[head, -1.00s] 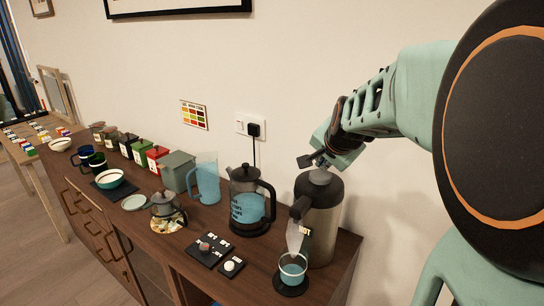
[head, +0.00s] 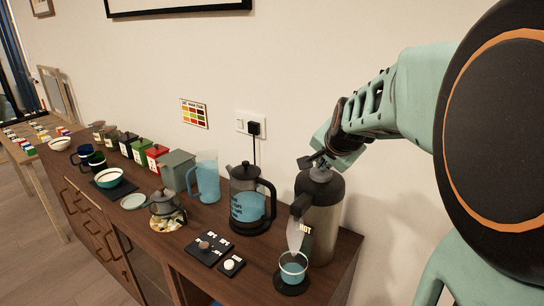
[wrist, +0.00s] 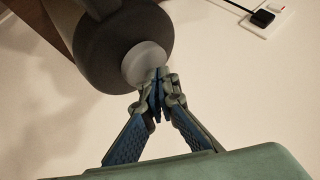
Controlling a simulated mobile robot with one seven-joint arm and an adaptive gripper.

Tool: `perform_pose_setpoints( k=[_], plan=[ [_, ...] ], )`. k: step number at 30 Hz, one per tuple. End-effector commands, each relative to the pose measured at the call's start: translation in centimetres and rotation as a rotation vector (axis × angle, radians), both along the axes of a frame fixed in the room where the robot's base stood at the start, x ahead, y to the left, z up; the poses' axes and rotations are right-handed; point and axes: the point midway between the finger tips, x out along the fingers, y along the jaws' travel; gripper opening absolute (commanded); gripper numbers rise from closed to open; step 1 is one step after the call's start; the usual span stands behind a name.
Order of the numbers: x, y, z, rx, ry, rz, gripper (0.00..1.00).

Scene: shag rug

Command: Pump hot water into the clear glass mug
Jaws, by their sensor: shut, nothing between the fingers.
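The clear glass mug (head: 293,262) stands on a dark round coaster, under the spout of a steel and dark-grey pump flask (head: 325,225) with a HOT label. Bluish contents show in the mug; their level is hard to read. A pale, translucent streak (head: 294,235) hangs between spout and mug; I cannot tell whether it is water. My gripper (head: 318,160) is shut and empty above the flask's lid. In the wrist view my closed fingertips (wrist: 158,78) are at the light-grey pump button (wrist: 143,62), touching or nearly so. The mug is outside the wrist view.
Small black labelled boards (head: 208,247) lie in front. A teapot (head: 164,206), bowls and several canisters fill the left. A wall socket (head: 250,126) is behind.

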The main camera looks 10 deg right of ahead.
Motion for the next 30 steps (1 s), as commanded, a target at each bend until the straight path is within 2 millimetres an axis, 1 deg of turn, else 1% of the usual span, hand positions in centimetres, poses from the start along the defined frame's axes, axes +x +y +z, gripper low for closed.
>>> perform_pose_setpoints(
  k=[30],
  plan=[
    [-0.1, 0.1, -1.5, 0.002, 0.004, 0.001, 0.0]
  ],
)
